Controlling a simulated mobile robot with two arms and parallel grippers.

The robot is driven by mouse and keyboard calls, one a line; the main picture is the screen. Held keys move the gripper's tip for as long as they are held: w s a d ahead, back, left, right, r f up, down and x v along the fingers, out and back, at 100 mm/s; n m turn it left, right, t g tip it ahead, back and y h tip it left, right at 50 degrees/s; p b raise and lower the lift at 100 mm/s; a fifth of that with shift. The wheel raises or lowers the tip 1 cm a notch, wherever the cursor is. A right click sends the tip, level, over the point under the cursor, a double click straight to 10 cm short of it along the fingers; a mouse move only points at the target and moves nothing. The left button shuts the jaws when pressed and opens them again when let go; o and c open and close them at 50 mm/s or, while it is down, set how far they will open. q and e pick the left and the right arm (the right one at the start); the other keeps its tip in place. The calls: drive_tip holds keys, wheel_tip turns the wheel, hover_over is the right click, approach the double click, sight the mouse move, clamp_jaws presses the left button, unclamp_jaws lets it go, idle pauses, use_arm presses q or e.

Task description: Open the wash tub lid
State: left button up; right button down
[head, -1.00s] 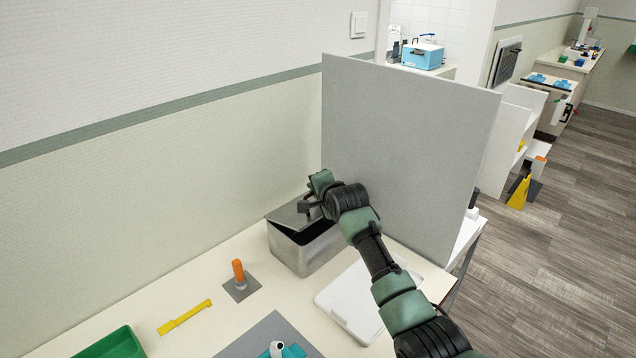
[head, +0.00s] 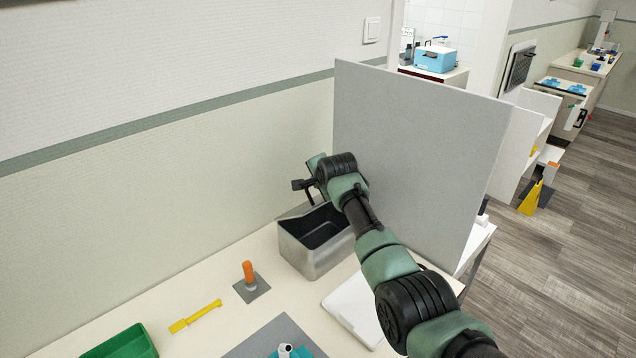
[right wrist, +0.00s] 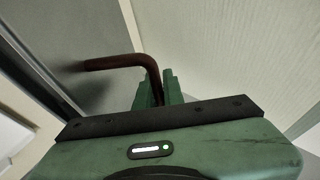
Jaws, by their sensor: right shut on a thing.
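The grey metal wash tub (head: 312,258) stands on the counter against the wall, and its dark inside shows. Its lid is raised at the back; in the head view it is mostly hidden behind my right gripper (head: 308,187) and the tub. In the right wrist view the lid (right wrist: 60,45) is a grey panel with a dark bent handle (right wrist: 112,62). The green fingers of my right gripper, also in the right wrist view (right wrist: 158,90), are shut on this handle, above the tub's back edge. My left gripper is not in view.
A tall grey panel (head: 420,150) stands right of the tub, close to my right arm. A white tray (head: 352,308), an orange peg on a grey base (head: 248,275), a yellow tool (head: 195,316) and a green bin (head: 125,343) lie on the counter.

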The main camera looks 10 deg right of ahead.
drive_tip(key=c, duration=1.5)
unclamp_jaws()
drive_tip(key=shift+f, duration=0.1)
drive_tip(key=shift+c, duration=0.2)
drive_tip(key=shift+b+v, duration=0.65)
drive_tip(key=shift+v, duration=3.2)
